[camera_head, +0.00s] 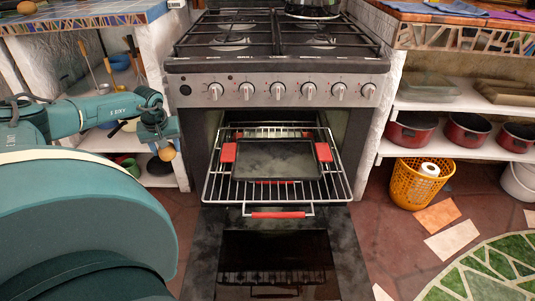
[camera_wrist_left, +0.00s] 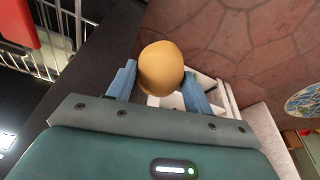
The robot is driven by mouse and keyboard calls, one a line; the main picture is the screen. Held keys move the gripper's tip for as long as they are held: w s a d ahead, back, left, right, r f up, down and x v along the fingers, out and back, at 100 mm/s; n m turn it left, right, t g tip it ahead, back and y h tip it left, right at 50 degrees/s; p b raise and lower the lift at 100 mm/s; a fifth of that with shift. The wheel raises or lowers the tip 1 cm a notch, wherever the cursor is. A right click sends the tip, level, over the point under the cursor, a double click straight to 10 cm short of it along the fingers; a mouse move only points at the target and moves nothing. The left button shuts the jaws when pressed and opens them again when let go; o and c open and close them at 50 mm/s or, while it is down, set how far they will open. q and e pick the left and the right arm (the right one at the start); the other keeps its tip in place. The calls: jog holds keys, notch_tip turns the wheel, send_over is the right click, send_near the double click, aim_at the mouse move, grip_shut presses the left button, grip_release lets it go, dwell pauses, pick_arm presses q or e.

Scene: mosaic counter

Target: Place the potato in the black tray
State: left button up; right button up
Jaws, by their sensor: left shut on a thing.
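The potato (camera_wrist_left: 161,68) is a smooth yellow-brown lump between the fingers of my left gripper (camera_wrist_left: 160,85) in the left wrist view. That gripper is shut on it. In the head view the potato (camera_head: 167,153) shows below my left gripper (camera_head: 162,148), left of the open oven and apart from the tray. The black tray (camera_head: 275,160) lies on the pulled-out oven rack (camera_head: 335,188), with a red grip at each side. It looks empty. My right gripper is in neither view.
The oven door (camera_head: 345,240) is folded down, below the rack with its red handle (camera_head: 278,214). A stove with a pot (camera_head: 312,10) stands above. Shelves with red pots (camera_head: 467,130) and an orange basket (camera_head: 420,187) are at the right.

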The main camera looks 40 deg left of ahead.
pick_arm(q)
jog(key=w+d, duration=0.5)
jog(key=d, duration=0.1)
jog(key=w+d, duration=0.6)
jog(key=d, duration=0.1)
jog(key=w+d+b, duration=0.1)
jog(key=w+d, duration=0.5)
jog(key=d, duration=0.1)
jog(key=shift+d, duration=0.15)
jog(key=shift+w+d, duration=0.55)
jog(key=shift+d, duration=0.05)
notch_tip(320, 180, down, 4)
jog(key=b, duration=0.4)
jog(key=shift+d+r, duration=0.1)
jog(key=shift+r, duration=0.1)
jog(key=shift+f, duration=0.1)
jog(key=o, duration=1)
jog(key=shift+o, duration=0.2)
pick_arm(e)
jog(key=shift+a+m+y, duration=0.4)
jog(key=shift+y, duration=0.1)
